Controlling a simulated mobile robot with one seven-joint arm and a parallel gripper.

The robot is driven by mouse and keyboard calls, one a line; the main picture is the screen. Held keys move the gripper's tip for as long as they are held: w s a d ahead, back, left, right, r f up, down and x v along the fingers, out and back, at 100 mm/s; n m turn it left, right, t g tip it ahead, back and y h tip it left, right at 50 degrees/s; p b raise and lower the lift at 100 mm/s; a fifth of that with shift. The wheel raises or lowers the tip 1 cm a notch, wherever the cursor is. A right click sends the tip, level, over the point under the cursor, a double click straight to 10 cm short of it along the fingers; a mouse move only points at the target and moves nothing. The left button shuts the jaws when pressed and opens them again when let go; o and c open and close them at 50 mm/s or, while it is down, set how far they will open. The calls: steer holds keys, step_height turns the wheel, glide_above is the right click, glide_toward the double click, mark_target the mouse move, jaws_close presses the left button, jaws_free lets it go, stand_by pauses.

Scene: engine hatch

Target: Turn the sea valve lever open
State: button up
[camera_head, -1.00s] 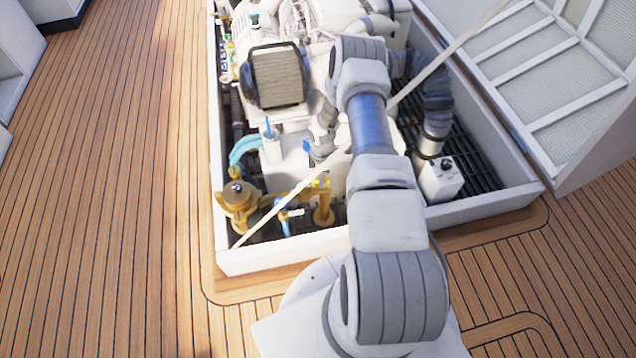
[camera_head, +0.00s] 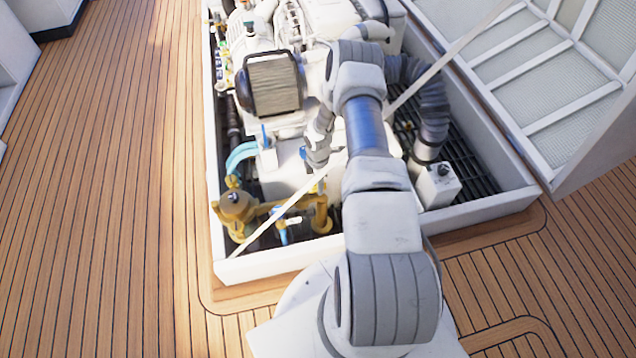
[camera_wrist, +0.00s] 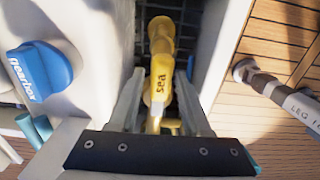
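The yellow sea valve lever (camera_wrist: 160,84), marked "sea", stands out in the middle of the wrist view. My gripper (camera_wrist: 158,100) is open, with one finger on each side of the lever. Gaps show between the lever and both fingers, so I see no grip on it. The lower end of the lever runs down behind the dark gripper plate and is hidden. In the head view my gripper (camera_head: 317,160) is inside the hatch, just above the brass pipework (camera_head: 321,215). The lever cannot be made out clearly there.
A blue gearbox cap (camera_wrist: 40,70) sits left of my gripper. A grey labelled rod (camera_wrist: 285,92) lies on the right over the deck. The hatch's white front wall (camera_head: 290,258), a brass strainer (camera_head: 236,207) and a blue-handled valve (camera_head: 281,229) are nearby. A pale strut (camera_head: 270,216) crosses the hatch.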

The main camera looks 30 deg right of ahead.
steer(key=shift+o, duration=0.7)
step_height(320, 180, up, 17)
steer(key=p, duration=0.6)
steer(key=shift+r, duration=0.2)
